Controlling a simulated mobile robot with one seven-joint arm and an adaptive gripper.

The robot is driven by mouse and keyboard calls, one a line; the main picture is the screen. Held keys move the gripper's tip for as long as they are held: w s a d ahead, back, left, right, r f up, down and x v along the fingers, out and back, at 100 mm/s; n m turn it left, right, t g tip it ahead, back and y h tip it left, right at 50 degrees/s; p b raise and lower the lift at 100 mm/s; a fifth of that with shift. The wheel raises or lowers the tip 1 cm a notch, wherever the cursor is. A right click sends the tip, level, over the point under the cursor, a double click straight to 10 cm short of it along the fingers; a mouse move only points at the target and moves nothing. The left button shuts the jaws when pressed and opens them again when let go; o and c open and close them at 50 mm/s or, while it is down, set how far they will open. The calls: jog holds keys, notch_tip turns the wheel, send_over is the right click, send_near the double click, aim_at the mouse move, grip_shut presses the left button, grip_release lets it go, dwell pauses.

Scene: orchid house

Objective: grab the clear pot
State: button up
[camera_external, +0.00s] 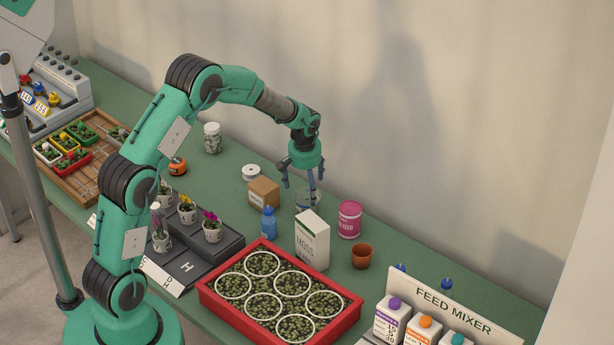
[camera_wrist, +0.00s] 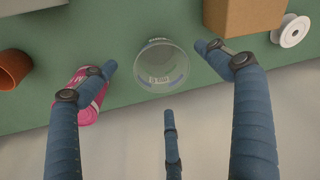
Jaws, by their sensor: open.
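The clear pot (camera_wrist: 161,68) shows in the wrist view as a round, see-through vessel on the green bench, with a label or markings on it. In the external view the clear pot (camera_external: 307,200) is partly hidden behind my gripper's fingers. My gripper (camera_external: 304,185) is above the pot and pointing down. In the wrist view its blue fingers (camera_wrist: 165,85) are spread wide, two at the sides and one below the pot. They hold nothing, and I cannot tell whether any finger touches the pot.
A cardboard box (camera_external: 264,192) stands left of the pot, with a white spool (camera_external: 251,172) behind it. A white moss carton (camera_external: 312,240), pink tin (camera_external: 349,219), blue bottle (camera_external: 269,222) and terracotta pot (camera_external: 361,256) stand nearby. A red tray (camera_external: 352,318) is in front.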

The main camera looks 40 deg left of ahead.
aim_at(307, 193)
jog(key=shift+w+a+f, duration=0.1)
jog(key=shift+w+f, duration=0.1)
jog(key=shift+f, duration=1.25)
jog(key=shift+w+a+f+b, duration=0.15)
jog(key=shift+f+b, duration=0.35)
jog(key=shift+f, duration=0.8)
jog(key=shift+w+a+f+b, duration=0.15)
jog(key=shift+f+b, duration=0.35)
jog(key=shift+f, duration=0.8)
jog(key=shift+d, duration=0.1)
jog(key=shift+c, duration=0.3)
jog(key=c, duration=0.9)
